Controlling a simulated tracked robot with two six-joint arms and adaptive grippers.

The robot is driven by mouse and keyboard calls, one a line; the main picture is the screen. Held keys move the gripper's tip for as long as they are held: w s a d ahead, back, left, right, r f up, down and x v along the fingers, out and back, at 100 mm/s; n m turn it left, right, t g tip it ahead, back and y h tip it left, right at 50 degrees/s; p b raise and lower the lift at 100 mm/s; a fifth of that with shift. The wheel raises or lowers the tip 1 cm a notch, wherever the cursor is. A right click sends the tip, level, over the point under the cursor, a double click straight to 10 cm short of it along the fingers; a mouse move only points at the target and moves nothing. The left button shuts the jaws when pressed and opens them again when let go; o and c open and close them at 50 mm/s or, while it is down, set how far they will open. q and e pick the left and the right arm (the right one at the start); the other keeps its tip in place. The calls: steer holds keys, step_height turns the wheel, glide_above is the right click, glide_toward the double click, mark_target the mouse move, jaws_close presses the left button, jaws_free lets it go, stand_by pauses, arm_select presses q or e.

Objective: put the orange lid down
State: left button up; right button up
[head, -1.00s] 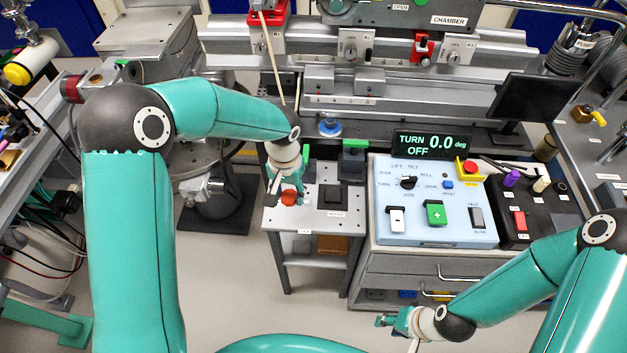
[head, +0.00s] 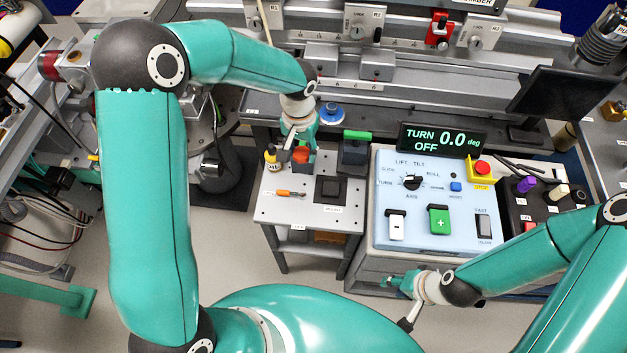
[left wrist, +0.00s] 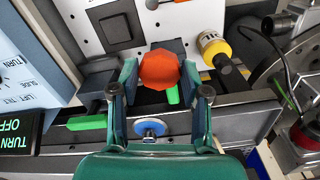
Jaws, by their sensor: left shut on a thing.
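My left gripper (head: 299,148) is shut on the orange lid (head: 301,156), over the back part of the small white table (head: 300,213). In the left wrist view the lid (left wrist: 159,69) sits between the two fingertips (left wrist: 158,77), showing a faceted orange face. Whether the lid touches anything beneath it I cannot tell. My right gripper (head: 394,283) is in front of the control panel, small and side-on; its fingers are too unclear to read.
An orange-handled tool (head: 284,192) and a black square pad (head: 330,188) lie in front. A green-topped black block (head: 355,148) is to the right.

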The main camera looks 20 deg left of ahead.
arm_select(q)
steer(key=shift+s+a, duration=0.1)
steer(key=shift+a, duration=0.05)
steer(key=shift+b, duration=0.35)
steer(key=s+a+r+n+b, duration=0.1)
steer(key=s+a+r+b, duration=0.15)
steer(key=b, duration=0.85)
steer(key=n+b, duration=0.2)
steer(key=b, duration=0.7)
glide_toward(268, 210)
step_height(268, 210, down, 7)
steer(key=b, duration=0.4)
steer(key=shift+f, duration=0.15)
steer(key=o, duration=1.3)
